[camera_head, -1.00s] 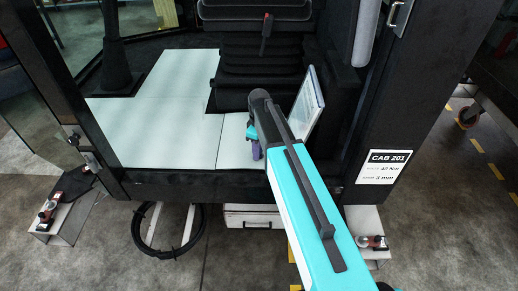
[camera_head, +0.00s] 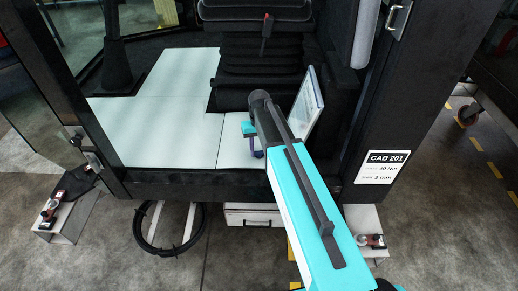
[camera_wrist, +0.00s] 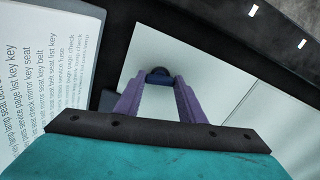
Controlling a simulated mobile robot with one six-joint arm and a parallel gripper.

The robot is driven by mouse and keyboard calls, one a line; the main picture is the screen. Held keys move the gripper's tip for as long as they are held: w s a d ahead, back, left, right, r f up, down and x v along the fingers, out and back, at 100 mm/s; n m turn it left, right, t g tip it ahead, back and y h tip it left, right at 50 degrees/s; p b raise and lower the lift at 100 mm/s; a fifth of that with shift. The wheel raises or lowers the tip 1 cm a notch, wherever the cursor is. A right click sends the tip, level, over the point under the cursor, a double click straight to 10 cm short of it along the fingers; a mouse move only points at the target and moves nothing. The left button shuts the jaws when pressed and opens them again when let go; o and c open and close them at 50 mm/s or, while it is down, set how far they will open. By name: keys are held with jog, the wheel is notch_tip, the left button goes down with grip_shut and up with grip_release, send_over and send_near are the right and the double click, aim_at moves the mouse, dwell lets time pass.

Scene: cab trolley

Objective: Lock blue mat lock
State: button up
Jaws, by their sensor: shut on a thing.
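The blue mat lock (camera_wrist: 158,74) is a small dark blue piece at the edge of the pale floor mat (camera_wrist: 215,70), seen in the wrist view. The purple fingers of my gripper (camera_wrist: 160,84) close on it from both sides. In the head view my gripper (camera_head: 257,153) is low at the mat's front edge, mostly hidden behind my arm. The pale mat (camera_head: 150,115) lies flat on the cab floor. I cannot tell the lock's turn angle, as the fingers cover much of it.
A printed page or booklet (camera_head: 307,105) stands upright close to the right of my gripper; it also fills the left of the wrist view (camera_wrist: 45,70). The black seat base (camera_head: 260,75) is behind. The dark door sill (camera_head: 190,185) runs in front. A labelled post (camera_head: 383,167) stands at right.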

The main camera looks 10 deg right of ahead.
jog(key=shift+m, duration=1.3)
jog(key=o, duration=1.1)
jog(key=shift+a, duration=0.1)
jog(key=shift+c, duration=0.2)
jog(key=shift+r, duration=0.15)
notch_tip(320, 180, up, 14)
jog(key=b, duration=0.1)
jog(key=shift+f, duration=0.25)
jog(key=shift+s, duration=0.1)
